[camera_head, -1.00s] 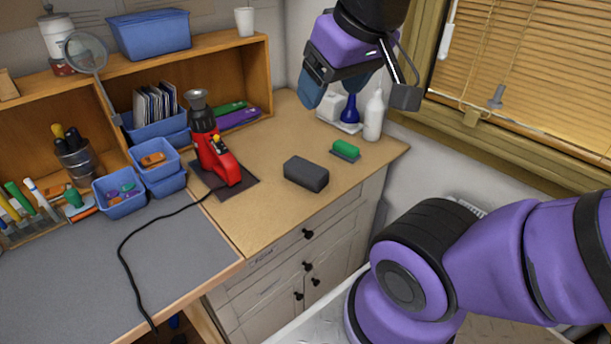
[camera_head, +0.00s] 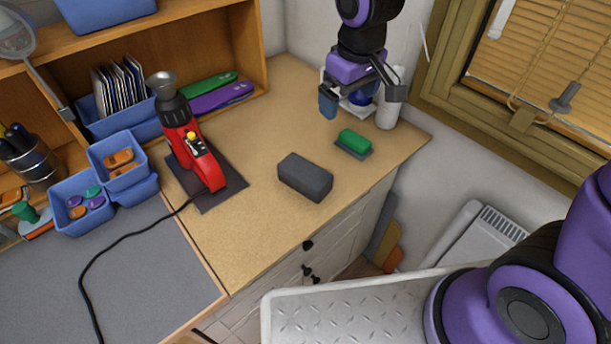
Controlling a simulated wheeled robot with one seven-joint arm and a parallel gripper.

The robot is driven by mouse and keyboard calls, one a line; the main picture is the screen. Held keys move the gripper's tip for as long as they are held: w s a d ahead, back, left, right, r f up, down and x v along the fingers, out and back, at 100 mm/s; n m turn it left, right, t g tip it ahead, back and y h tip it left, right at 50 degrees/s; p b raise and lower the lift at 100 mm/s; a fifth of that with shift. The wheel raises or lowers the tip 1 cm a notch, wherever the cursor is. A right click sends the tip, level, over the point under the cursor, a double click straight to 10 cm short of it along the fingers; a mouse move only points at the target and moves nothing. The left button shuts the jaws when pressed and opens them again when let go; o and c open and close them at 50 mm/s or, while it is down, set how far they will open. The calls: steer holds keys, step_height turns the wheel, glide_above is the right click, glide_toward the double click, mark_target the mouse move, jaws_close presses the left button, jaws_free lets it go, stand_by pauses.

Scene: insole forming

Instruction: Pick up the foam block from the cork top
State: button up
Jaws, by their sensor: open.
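A dark grey block (camera_head: 305,177), which I take to be the foam block, lies flat near the front edge of the cork top (camera_head: 255,230). My gripper (camera_head: 345,99) is open, with blue fingers pointing down. It hangs over the back right of the cork top, up and to the right of the block in the picture, apart from it. Nothing shows between the fingers. The block is in full view.
A green piece on a dark base (camera_head: 354,141) lies right of the block. A red heat tool (camera_head: 193,150) stands on a dark mat to its left. The cork in front of the block is clear.

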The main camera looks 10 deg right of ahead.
mark_target(305, 170)
steer(key=a+f+n, duration=0.1)
steer(key=a+f, duration=0.1)
steer(key=f, duration=0.2)
steer(key=a+f+g, duration=0.1)
steer(key=a+f, duration=0.2)
steer(key=f, duration=0.1)
steer(key=a+f+n, duration=0.1)
steer(key=a+f, duration=0.2)
steer(key=f, duration=0.1)
steer(key=shift+w+a+n+g, duration=0.15)
steer(key=shift+a+n+g, duration=0.1)
steer(key=shift+n+g, duration=0.05)
steer(key=shift+a+f, duration=0.1)
steer(key=shift+f, duration=0.2)
step_height(305, 170, down, 5)
steer(key=shift+r, duration=0.1)
steer(key=shift+w+d+f, duration=0.15)
steer(key=shift+f, duration=1.25)
steer(key=shift+w+d+f, duration=0.1)
steer(key=shift+f, duration=1.3)
steer(key=c, duration=1)
